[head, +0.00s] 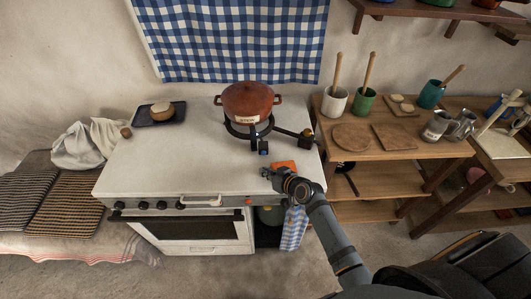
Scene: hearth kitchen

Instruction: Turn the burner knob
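The white stove (165,150) has a row of dark knobs (162,205) on the left of its front panel and a small red-orange spot (249,201) further right. A black burner (236,130) stands on the stove's right half under a reddish-brown lidded pot (248,102). A dark fitting with a blue mark (263,148) sticks out at the burner's front, and another dark fitting (306,137) lies to its right. My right gripper (268,173) is over the stove's front right edge, apart from the burner fittings; its fingers are too small to judge. My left gripper is out of view.
An orange pad (284,166) lies just behind my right gripper. A blue checked towel (293,228) hangs at the stove's front right. A dark tray (160,115) is at the back left. A wooden shelf table (385,165) stands right of the stove. The stove's left half is mostly clear.

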